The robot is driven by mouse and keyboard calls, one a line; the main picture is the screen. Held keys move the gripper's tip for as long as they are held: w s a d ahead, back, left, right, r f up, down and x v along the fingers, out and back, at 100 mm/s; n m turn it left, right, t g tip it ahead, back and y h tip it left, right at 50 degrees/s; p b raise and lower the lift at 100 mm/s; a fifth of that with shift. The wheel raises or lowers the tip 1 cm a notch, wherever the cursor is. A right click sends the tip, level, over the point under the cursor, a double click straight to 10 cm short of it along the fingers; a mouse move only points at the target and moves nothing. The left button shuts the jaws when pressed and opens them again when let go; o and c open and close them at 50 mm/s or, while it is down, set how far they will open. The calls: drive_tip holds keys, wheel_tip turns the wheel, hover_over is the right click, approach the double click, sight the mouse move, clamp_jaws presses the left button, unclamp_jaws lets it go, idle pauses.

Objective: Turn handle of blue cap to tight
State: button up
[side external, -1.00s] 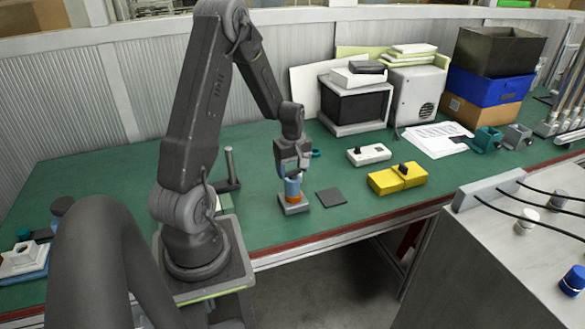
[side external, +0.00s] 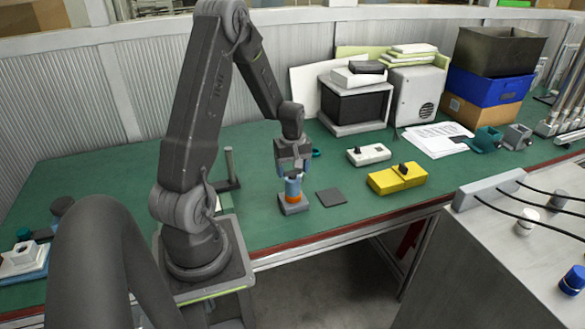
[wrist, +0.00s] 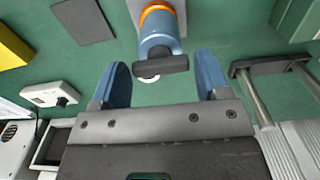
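The blue cap (wrist: 158,40) is a light-blue cylinder with an orange ring (wrist: 156,8) around it and a dark bar handle (wrist: 160,65) across its end. In the side external view, the blue cylinder (side external: 292,188) stands upright on a small grey base block (side external: 293,207). My gripper (side external: 293,169) points down just above it. In the wrist view, my gripper (wrist: 162,74) is open, with one blue finger on each side of the handle and a clear gap on both sides. Neither finger touches the handle there.
A dark square pad (side external: 331,196) lies right of the base block. A yellow box (side external: 398,180) and a white switch box (side external: 368,155) stand farther right. A grey stand with a post (side external: 229,166) is to the left. Green tabletop around the block is mostly clear.

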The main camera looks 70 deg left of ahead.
sight(293, 171)
drive_tip(key=shift+o, duration=1.3)
wheel_tip(293, 171, up, 14)
drive_tip(key=shift+f, duration=0.1)
